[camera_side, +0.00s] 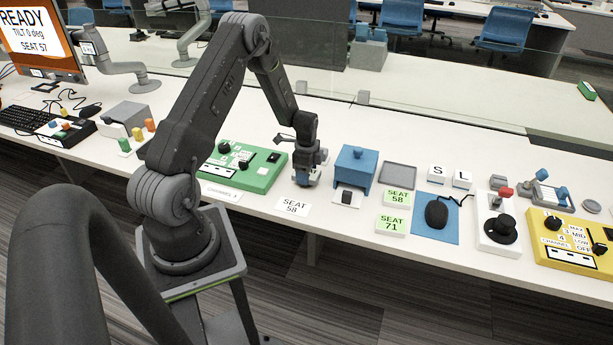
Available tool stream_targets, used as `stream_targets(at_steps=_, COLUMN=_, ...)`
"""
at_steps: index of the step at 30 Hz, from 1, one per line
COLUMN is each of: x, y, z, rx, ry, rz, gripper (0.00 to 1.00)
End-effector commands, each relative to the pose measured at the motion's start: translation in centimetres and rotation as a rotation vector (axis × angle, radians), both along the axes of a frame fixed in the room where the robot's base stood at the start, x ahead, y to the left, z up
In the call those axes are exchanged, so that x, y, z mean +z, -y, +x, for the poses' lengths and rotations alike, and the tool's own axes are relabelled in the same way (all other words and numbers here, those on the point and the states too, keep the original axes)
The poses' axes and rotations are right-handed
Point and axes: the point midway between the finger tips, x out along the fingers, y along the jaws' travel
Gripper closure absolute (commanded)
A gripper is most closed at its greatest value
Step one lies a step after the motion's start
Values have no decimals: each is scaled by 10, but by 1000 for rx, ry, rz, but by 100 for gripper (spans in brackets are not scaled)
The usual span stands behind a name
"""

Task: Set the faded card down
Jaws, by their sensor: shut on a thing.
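My gripper (304,182) is low over the desk, pointing down, between the green panel and the blue box. It is shut on a small bluish-grey thing that is too small and dark to name with certainty. Two pale green cards lie to the right, one reading SEAT 58 (399,197) and one reading SEAT 71 (393,224). A white label reading SEAT 58 (291,207) lies on the desk just in front of my gripper. I cannot tell which card is the faded one, or whether the held thing touches the desk.
The green panel (262,180) with knobs is close on the left, the blue box (355,165) close on the right. Further right are a grey tray (398,176), a mouse (437,213) and a yellow panel (565,240). A clear screen runs behind; the desk's front edge is near.

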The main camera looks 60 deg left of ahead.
Motion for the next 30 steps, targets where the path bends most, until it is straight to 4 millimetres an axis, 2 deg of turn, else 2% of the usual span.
stream_targets(at_steps=3, x=25, y=-1, z=1, rx=0, ry=5, rz=4, gripper=67)
stream_targets(at_steps=12, x=64, y=-31, z=-62, rx=7, ry=2, rz=2, gripper=67)
stream_targets(at_steps=19, x=85, y=-46, z=-94, rx=4, ry=1, rz=1, gripper=67)
stream_targets(at_steps=25, x=92, y=-50, z=-104, rx=2, ry=1, rz=1, gripper=67)
stream_targets(at_steps=30, x=94, y=-34, z=-89, rx=42, ry=0, rz=0, gripper=67)
